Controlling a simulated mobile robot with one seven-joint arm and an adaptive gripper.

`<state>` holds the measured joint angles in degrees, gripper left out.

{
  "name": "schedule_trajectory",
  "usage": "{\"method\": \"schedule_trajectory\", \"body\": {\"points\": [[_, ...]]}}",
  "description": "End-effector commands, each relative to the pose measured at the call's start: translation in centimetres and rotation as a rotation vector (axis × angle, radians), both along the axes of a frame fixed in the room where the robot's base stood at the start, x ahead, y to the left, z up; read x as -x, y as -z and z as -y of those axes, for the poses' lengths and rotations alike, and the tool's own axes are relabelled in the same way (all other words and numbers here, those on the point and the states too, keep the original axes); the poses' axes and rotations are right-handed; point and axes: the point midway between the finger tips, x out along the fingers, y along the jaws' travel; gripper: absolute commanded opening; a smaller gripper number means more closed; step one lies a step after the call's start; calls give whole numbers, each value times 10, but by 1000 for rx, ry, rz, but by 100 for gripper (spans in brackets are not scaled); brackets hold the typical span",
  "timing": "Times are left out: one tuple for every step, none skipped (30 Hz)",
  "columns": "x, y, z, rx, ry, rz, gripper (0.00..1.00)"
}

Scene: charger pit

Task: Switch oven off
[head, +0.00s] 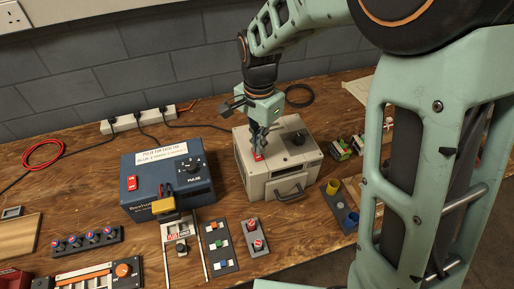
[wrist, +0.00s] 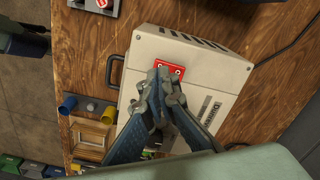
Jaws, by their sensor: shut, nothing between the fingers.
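The oven (head: 283,193) is a small cream box with a front handle, on the wooden bench. It also shows in the wrist view (wrist: 150,45). Its red switch (head: 258,157) is on the top, near the left side. In the wrist view the red switch plate (wrist: 172,68) is partly covered by my fingertips. A black knob (head: 297,138) is on the top to the right of the switch. My gripper (head: 260,147) is shut and empty, pointing down at the switch. It also shows in the wrist view (wrist: 160,88). I cannot tell whether the fingertips touch the switch or which way it is set.
A blue pulse unit (head: 140,190) with a red switch stands left of the oven. Small button panels (head: 218,245) lie in front. A panel with yellow and blue caps (head: 341,206) is at the right. A power strip (head: 138,119) lies near the wall.

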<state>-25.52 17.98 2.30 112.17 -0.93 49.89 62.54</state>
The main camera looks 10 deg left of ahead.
Motion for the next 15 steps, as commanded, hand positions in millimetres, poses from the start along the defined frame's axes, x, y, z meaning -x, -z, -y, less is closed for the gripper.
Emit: {"method": "schedule_trajectory", "body": {"points": [[0, -8, 0, -1, 0, 1, 0], [0, -10, 0, -1, 0, 1, 0], [0, -14, 0, -1, 0, 1, 0], [0, -16, 0, -1, 0, 1, 0], [0, -19, 0, -1, 0, 1, 0], [0, -22, 0, -1, 0, 1, 0], [0, -24, 0, -1, 0, 1, 0], [0, -27, 0, -1, 0, 1, 0], [0, -30, 0, -1, 0, 1, 0], [0, -32, 0, -1, 0, 1, 0], [0, -35, 0, -1, 0, 1, 0], [0, -38, 0, -1, 0, 1, 0], [0, -40, 0, -1, 0, 1, 0], [0, -43, 0, -1, 0, 1, 0], [0, -45, 0, -1, 0, 1, 0]]}}
